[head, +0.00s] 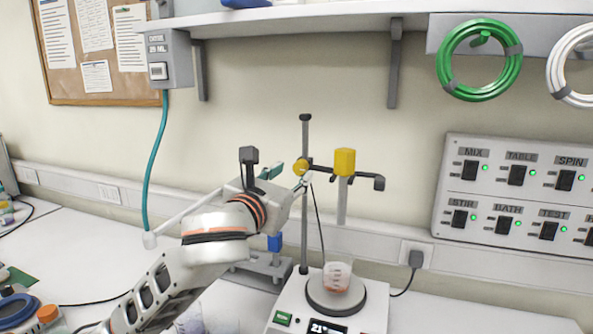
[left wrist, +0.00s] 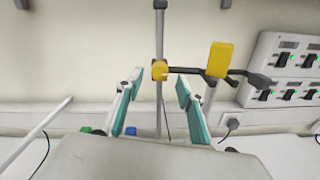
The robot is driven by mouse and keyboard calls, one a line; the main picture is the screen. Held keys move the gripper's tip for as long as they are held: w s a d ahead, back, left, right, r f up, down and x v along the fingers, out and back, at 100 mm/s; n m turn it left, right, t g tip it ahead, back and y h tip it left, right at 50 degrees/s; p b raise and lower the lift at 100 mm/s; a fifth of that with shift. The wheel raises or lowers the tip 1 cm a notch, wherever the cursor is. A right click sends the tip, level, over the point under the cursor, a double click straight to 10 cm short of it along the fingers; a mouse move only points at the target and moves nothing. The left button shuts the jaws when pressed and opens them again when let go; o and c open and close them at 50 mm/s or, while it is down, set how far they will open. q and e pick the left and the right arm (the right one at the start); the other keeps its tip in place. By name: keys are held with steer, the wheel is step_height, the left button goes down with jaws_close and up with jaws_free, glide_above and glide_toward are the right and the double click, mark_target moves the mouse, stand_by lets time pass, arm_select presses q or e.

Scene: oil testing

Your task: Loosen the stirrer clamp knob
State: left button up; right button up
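The stirrer clamp knob (head: 301,167) is a round yellow knob on the dark upright rod of the stand. It also shows in the left wrist view (left wrist: 159,70), between and just beyond the fingertips. A dark clamp arm (head: 364,178) runs right from it, with a yellow block (head: 345,161) on a grey shaft. My left gripper (head: 288,178) is open and empty, with teal finger pads on either side of the knob's line in the wrist view (left wrist: 160,84). I cannot tell whether a finger touches the knob. My right gripper is out of view.
A hotplate (head: 350,305) stands below the clamp with a small beaker (head: 337,276) on it. A switch panel (head: 520,195) is on the wall at right. A shelf (head: 300,20) runs above, and a teal hose (head: 156,165) hangs at left.

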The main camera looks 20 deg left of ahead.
mark_target(298, 168)
arm_select(q)
steer(key=shift+w+d, duration=0.1)
steer(key=shift+w, duration=1.6)
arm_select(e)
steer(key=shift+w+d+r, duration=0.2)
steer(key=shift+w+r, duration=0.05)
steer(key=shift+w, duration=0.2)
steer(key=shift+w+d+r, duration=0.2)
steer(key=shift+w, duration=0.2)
arm_select(q)
steer(key=shift+c, duration=0.5)
jaws_close()
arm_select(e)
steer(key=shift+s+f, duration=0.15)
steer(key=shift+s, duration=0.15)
